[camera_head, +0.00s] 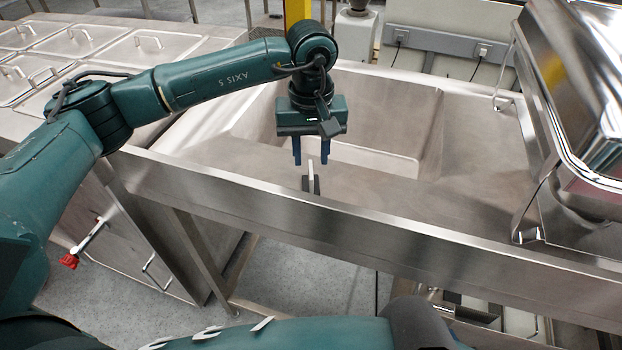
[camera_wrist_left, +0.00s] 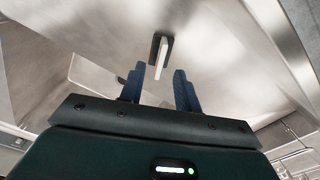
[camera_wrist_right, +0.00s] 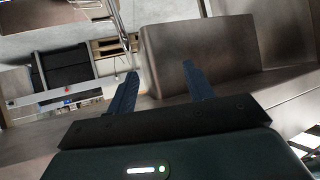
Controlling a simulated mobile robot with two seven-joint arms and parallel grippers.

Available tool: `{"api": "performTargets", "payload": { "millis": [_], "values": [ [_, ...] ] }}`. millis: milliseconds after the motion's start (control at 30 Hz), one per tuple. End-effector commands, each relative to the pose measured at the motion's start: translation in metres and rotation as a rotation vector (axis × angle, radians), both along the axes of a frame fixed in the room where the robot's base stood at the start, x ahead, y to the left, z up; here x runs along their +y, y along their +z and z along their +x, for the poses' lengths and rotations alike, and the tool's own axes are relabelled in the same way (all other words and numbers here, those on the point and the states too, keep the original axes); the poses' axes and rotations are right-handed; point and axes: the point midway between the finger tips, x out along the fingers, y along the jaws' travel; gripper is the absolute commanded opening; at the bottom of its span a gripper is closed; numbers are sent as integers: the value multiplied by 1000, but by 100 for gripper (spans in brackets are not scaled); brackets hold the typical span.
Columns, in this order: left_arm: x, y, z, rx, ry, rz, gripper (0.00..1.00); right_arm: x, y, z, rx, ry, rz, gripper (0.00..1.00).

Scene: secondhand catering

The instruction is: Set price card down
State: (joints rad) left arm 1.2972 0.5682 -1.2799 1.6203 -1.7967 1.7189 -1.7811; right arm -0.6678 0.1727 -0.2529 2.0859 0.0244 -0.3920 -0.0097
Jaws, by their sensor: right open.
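The price card (camera_head: 310,171) is a thin white card standing upright in a small dark base (camera_head: 317,186) on the steel sink's flat deck, just behind the front rim. It also shows in the left wrist view (camera_wrist_left: 164,56). My left gripper (camera_head: 311,160) points down right above it, with its blue fingers open. The card's top is near the gap between the fingertips (camera_wrist_left: 159,72), and I see no finger pressing on it. My right gripper (camera_wrist_right: 160,70) shows only in the right wrist view, open and empty.
A raised steel front rim (camera_head: 400,228) runs between me and the card. The sink basin (camera_head: 385,120) lies behind it. A shiny steel chafing dish (camera_head: 585,110) stands at the right. Lidded steel pans (camera_head: 85,40) are at the left. The deck right of the card is clear.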

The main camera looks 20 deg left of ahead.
Motion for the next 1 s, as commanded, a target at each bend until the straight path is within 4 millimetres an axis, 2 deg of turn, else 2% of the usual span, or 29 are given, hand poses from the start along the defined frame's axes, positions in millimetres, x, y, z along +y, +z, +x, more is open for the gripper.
{"api": "performTargets", "payload": {
  "millis": [367, 667, 1000],
  "values": [
    [-1, -47, -5, 3, 0, 0, 33, -4, 6, -2, 22, -13, -8, 52],
    [-1, -52, -5, 1, -1, 0, 32, -6, 0, -4, 34, -17, -13, 52],
    [-1, -52, -5, 1, 0, 0, 4, -7, 0, -3, 34, -19, -13, 52]
  ]
}}
